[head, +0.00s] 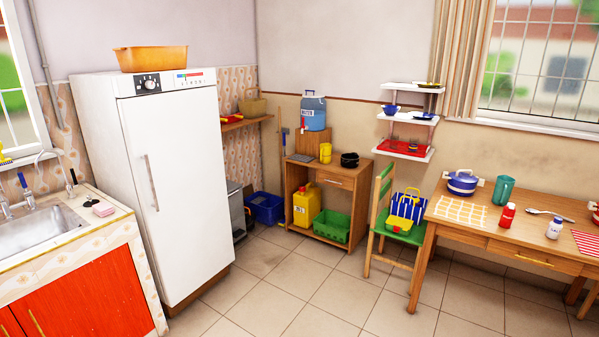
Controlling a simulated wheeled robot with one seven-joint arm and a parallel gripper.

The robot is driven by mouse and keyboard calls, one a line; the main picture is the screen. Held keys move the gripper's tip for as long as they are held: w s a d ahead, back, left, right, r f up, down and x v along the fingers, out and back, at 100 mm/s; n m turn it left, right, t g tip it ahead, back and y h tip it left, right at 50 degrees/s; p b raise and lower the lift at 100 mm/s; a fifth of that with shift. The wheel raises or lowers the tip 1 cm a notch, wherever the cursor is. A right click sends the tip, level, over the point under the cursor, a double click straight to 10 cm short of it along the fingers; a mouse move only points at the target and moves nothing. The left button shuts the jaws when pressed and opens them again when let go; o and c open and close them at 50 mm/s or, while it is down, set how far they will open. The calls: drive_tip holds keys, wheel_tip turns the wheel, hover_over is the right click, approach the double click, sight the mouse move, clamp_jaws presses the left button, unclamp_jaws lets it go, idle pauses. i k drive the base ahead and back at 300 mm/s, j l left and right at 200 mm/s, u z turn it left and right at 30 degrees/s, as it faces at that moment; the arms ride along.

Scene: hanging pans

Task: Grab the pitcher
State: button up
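A teal pitcher (502,191) stands upright on the wooden table (470,230) at the right, towards its back edge. Its handle side points right. A blue pot with a lid (462,183) is just left of it, apart from it. A red bottle (507,215) stands in front of it, and a white bottle with a blue cap (555,228) is farther right. My gripper is not in view.
A green chair (381,214) with a blue striped bag (407,207) stands at the table's left end. A white fridge (180,190) and sink counter (80,240) are at the left. The tiled floor (310,295) in the middle is clear.

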sight(324, 149)
drive_tip(key=i, duration=3.2)
drive_tip(key=i+u, duration=0.1)
drive_tip(key=i, duration=0.4)
drive_tip(key=i+l+u, duration=0.1)
drive_tip(key=i, duration=0.4)
drive_tip(key=i+l+u, duration=0.15)
drive_tip(key=i, duration=0.35)
drive_tip(key=i+l+u, duration=0.1)
drive_tip(key=i, duration=0.35)
drive_tip(key=i+l+u, duration=0.1)
drive_tip(key=i+l, duration=0.15)
drive_tip(key=i, duration=0.25)
